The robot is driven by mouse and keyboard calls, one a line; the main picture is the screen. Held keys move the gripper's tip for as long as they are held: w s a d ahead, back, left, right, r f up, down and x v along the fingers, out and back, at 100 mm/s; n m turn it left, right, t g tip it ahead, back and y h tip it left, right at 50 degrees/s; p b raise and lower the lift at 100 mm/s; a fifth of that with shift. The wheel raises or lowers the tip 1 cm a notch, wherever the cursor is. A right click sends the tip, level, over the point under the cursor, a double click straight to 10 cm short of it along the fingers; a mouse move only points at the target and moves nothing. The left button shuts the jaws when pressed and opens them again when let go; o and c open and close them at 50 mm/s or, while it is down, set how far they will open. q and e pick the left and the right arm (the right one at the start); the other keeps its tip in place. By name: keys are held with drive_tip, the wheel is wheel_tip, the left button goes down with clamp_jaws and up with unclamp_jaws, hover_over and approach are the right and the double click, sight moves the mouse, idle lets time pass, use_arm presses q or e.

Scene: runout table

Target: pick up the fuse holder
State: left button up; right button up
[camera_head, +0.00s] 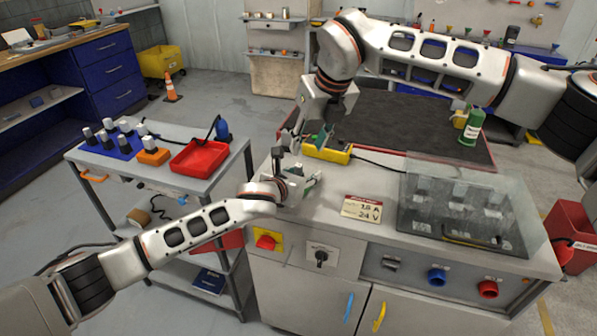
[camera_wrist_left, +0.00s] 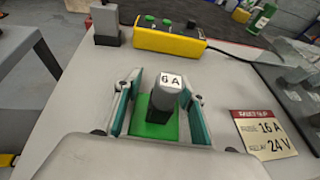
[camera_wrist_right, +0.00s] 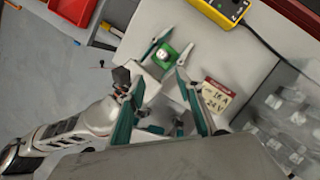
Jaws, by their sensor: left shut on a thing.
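The fuse holder (camera_wrist_left: 165,98) is a dark grey block with a white top label reading "6 A". It stands in a green base (camera_wrist_left: 153,131). My left gripper (camera_wrist_left: 160,100) has its teal fingers on either side of it and is shut on it, low over the grey cabinet top. In the head view my left gripper (camera_head: 306,178) is at the cabinet's left end. My right gripper (camera_wrist_right: 158,82) is open and empty, its fingers spread. In the head view it hangs above the yellow box.
A yellow box (camera_wrist_left: 168,40) with green buttons and a grey block (camera_wrist_left: 105,24) stand beyond the fuse holder. A sign (camera_head: 362,207) reading "16 A" and "24 V" lies right, before a clear cover (camera_head: 462,212). A side cart (camera_head: 205,187) with a red tray (camera_head: 200,157) stands left.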

sight(299, 165)
drive_tip(key=shift+n+t, duration=0.3)
drive_tip(key=shift+n, duration=0.1)
drive_tip(key=x, duration=0.7)
drive_tip(key=w+x, duration=0.1)
drive_tip(key=x, duration=0.3)
drive_tip(key=c, duration=1)
